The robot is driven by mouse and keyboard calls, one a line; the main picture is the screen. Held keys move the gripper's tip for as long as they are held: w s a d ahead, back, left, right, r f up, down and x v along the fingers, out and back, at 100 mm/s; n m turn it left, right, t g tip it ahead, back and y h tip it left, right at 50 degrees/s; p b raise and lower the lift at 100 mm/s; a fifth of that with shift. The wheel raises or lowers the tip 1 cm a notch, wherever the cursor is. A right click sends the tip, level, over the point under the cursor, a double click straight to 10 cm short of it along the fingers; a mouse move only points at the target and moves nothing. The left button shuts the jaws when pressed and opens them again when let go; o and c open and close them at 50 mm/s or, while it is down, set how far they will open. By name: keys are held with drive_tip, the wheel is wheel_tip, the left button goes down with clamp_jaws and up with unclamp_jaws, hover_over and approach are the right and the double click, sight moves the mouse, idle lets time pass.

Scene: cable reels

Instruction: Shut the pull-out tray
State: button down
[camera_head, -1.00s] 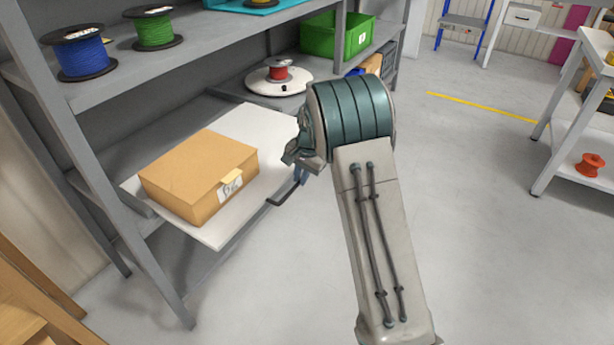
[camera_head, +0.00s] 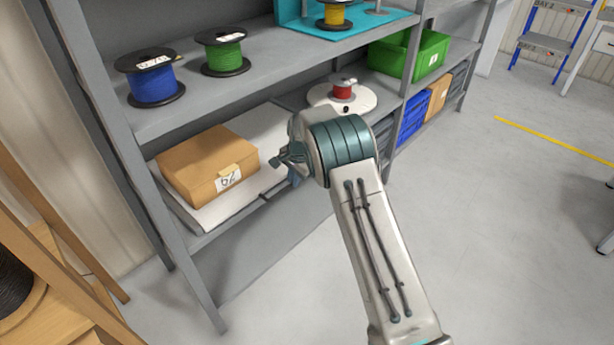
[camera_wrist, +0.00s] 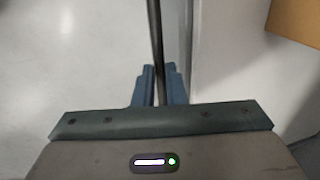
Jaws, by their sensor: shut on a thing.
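The white pull-out tray (camera_head: 262,186) sits in the lower shelf bay of the grey rack, with its front edge about level with the rack's front. A brown cardboard box with a number label (camera_head: 208,172) stands on it. My gripper (camera_head: 290,178) is at the tray's front, mostly hidden behind my own wrist in the head view. In the wrist view my gripper (camera_wrist: 160,85) has its two blue fingers shut on the dark bar handle (camera_wrist: 156,40), with the white tray (camera_wrist: 215,70) just to the right.
A white turntable with a red reel (camera_head: 342,94) stands right of the tray. Blue (camera_head: 152,80) and green (camera_head: 224,52) reels and a green crate (camera_head: 408,54) are on the rack. A wooden stand (camera_head: 50,240) is at left. Floor (camera_head: 480,220) at right is clear.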

drive_tip(key=shift+w+a+r, duration=0.1)
drive_tip(key=shift+w+a, duration=0.05)
drive_tip(key=shift+a, duration=0.3)
drive_tip(key=c, duration=1.5)
unclamp_jaws()
drive_tip(key=shift+w+a, duration=0.1)
drive_tip(key=shift+a, duration=0.1)
drive_tip(key=shift+d, duration=0.35)
drive_tip(key=shift+r, duration=0.3)
wheel_tip(320, 180, up, 13)
drive_tip(key=s+d+p, duration=0.1)
drive_tip(key=p, duration=0.1)
drive_tip(key=shift+s+d, duration=0.4)
